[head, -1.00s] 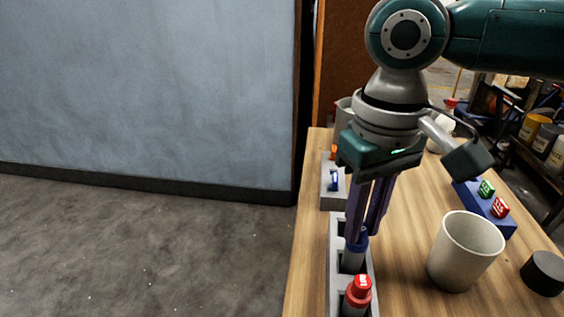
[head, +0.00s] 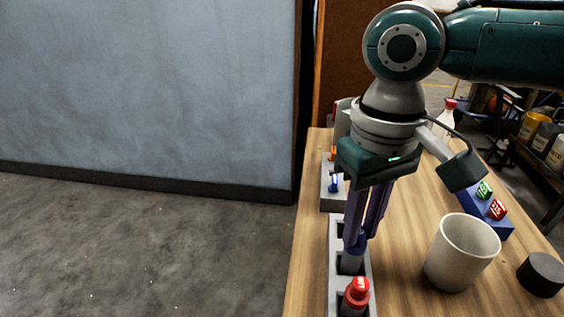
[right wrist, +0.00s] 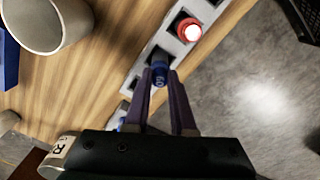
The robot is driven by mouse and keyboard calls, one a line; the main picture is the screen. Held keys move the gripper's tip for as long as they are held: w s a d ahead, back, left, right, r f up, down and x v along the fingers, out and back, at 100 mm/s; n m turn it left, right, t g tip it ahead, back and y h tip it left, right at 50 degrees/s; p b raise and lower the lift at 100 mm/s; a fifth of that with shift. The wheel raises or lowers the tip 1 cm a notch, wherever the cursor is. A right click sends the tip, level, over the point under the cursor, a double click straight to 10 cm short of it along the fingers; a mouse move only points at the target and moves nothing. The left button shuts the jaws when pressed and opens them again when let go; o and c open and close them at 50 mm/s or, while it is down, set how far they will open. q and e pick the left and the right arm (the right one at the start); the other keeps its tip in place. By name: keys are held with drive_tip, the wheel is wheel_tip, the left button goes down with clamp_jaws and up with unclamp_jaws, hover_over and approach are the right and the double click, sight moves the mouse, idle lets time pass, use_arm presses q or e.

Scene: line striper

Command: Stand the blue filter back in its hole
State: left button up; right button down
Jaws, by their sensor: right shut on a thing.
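The blue filter (head: 354,244) has a blue cap and a grey body. My right gripper (head: 359,236) is shut on its cap and points down. The filter looks upright over a dark square hole in the long grey rack (head: 334,268); I cannot tell whether its lower end is inside the hole. In the right wrist view the blue cap (right wrist: 160,74) sits between the fingertips, over the rack (right wrist: 150,48). A red-capped filter (head: 356,292) stands in the rack's nearer hole. My left gripper is out of view.
A beige cup (head: 461,252) and a black round piece (head: 542,274) stand right of the rack. A blue block with green and red buttons (head: 488,214) lies behind the cup. The table's left edge is close.

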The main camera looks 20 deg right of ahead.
drive_tip(key=shift+f, duration=0.65)
drive_tip(key=shift+c, duration=1.8)
unclamp_jaws()
wheel_tip(320, 180, up, 7)
drive_tip(key=p, duration=0.9)
drive_tip(key=shift+r, duration=0.1)
